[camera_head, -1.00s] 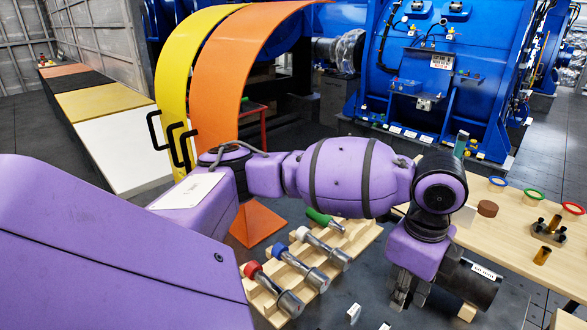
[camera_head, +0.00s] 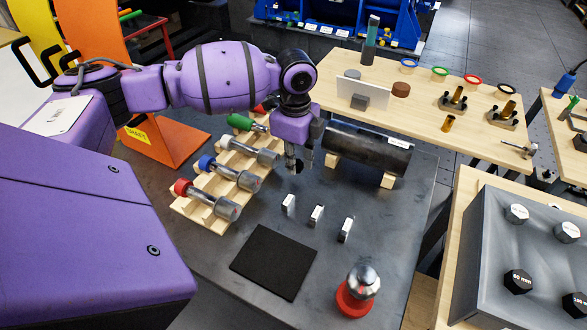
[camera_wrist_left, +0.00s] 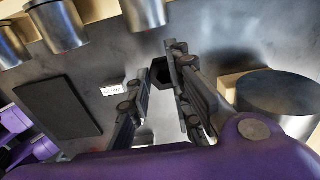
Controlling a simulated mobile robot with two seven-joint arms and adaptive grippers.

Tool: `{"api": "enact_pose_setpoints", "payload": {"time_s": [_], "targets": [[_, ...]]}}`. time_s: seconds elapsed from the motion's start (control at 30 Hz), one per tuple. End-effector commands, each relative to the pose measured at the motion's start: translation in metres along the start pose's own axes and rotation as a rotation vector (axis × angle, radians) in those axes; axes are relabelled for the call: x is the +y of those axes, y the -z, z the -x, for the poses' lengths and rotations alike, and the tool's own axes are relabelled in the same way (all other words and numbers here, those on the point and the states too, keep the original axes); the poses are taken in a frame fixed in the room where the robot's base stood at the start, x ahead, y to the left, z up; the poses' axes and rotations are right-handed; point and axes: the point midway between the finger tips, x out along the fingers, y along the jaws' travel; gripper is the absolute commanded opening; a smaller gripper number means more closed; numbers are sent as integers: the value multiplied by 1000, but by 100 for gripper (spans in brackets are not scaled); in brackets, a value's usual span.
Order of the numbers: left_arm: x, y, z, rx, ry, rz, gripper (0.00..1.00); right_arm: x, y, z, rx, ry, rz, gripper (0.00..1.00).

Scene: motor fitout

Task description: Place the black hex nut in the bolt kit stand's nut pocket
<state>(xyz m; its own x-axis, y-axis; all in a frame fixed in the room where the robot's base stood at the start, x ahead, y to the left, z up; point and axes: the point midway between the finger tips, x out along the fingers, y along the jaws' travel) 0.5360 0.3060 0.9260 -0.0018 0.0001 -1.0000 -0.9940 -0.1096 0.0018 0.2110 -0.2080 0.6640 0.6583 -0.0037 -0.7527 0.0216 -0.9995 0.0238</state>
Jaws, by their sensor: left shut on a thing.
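My left gripper (camera_head: 296,162) points down over the dark worktop, beside the left end of a dark cylinder. In the left wrist view, the black hex nut (camera_wrist_left: 162,74) is between the tips of my left gripper (camera_wrist_left: 163,82), which is shut on it. In the head view the nut is mostly hidden at the fingertips. Two small dark stands with upright brass pieces, one on the left (camera_head: 453,99) and one on the right (camera_head: 504,114), are on the wooden table at the back right. I cannot tell for sure which is the bolt kit stand. My right gripper is out of view.
The dark cylinder (camera_head: 368,149) lies on wooden blocks. A wooden rack (camera_head: 198,213) holds metal tools with coloured ends. Several white labels, a black mat (camera_head: 273,262) and a metal piece on a red base (camera_head: 354,303) are on the worktop. A grey block (camera_head: 535,240) bears hex heads.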

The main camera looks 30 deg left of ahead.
Motion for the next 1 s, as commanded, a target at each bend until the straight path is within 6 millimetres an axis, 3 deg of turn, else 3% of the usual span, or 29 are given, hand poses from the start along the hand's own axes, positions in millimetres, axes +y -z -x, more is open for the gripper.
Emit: {"api": "enact_pose_setpoints", "payload": {"time_s": [0.17, 0.33, 0.73, 0.77, 0.8, 0.9, 1.0], "targets": [[-6, -9, -13, -1, 0, 2, 0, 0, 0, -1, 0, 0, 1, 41], [-4, -7, -38, 0, -1, 0, 0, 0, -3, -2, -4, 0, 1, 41], [-5, -7, -43, -1, 2, 1, 0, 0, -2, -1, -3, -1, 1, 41], [-5, -7, -43, -1, 3, 1, 21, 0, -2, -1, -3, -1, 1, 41], [-5, -7, -43, -1, 3, 1, 26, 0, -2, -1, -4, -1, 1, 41], [-5, -7, -43, -1, 2, 1, 38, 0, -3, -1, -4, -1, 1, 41], [-5, -7, -43, -1, 2, 0, 38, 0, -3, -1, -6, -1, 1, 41]]}}
